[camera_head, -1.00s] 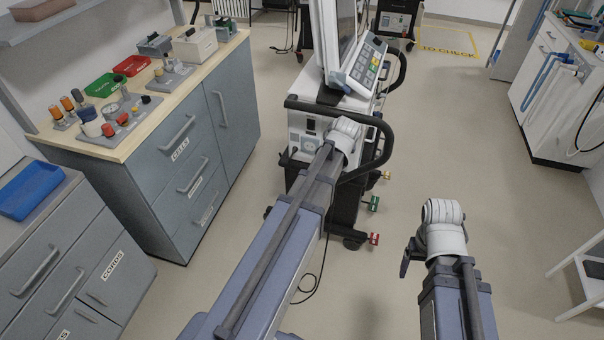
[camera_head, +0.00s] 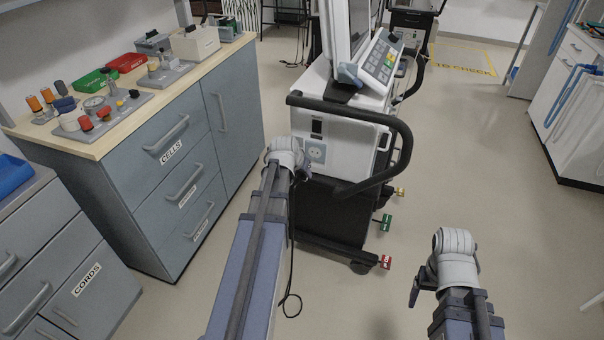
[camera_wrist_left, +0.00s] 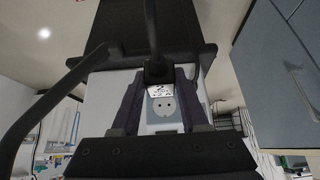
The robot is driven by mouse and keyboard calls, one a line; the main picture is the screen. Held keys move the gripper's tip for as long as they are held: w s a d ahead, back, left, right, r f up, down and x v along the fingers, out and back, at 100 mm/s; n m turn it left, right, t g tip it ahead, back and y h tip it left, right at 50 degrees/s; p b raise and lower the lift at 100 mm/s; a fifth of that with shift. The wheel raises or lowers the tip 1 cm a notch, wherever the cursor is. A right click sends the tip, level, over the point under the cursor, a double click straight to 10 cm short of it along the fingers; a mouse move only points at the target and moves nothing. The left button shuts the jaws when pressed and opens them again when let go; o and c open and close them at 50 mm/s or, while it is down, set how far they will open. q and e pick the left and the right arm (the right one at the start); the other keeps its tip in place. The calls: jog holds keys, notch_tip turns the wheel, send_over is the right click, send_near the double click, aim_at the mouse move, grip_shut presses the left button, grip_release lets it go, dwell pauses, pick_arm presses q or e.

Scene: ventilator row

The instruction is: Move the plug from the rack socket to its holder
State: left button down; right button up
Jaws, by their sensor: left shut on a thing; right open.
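My left gripper (camera_head: 302,168) is in front of the ventilator cart (camera_head: 345,125), left of and slightly below its round socket (camera_head: 316,151). In the left wrist view its two dark fingers (camera_wrist_left: 158,92) are shut on a black plug (camera_wrist_left: 155,71). The plug's black cord (camera_head: 291,260) hangs down to a loop near the floor. The socket shows uncovered behind the fingers in the left wrist view (camera_wrist_left: 163,105), apart from the plug. A dark slot (camera_head: 317,127) is above the socket; I cannot tell whether it is the holder. My right gripper (camera_head: 416,290) is open and empty at lower right.
A black handle rail (camera_head: 400,145) curves around the cart's front and right side. A grey drawer cabinet (camera_head: 175,165) with a crowded worktop stands close on the left. Free floor (camera_head: 480,170) lies right of the cart.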

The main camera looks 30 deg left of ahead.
aim_at(311, 155)
pick_arm(q)
jog(key=shift+w, duration=0.15)
jog(key=shift+w+a, duration=0.2)
jog(key=shift+w, duration=0.7)
jog(key=shift+w+a, duration=0.15)
jog(key=shift+w, duration=0.75)
jog(key=shift+w+a, duration=0.2)
jog(key=shift+w, duration=0.7)
jog(key=shift+w+a+r, duration=0.1)
jog(key=shift+w+a, duration=0.05)
jog(key=shift+w, duration=0.6)
jog(key=shift+w+a, duration=0.15)
jog(key=shift+w, duration=0.55)
jog(key=shift+c, duration=1.7)
grip_release()
jog(key=p+v, duration=0.6)
jog(key=v, duration=0.2)
jog(key=shift+p, duration=0.4)
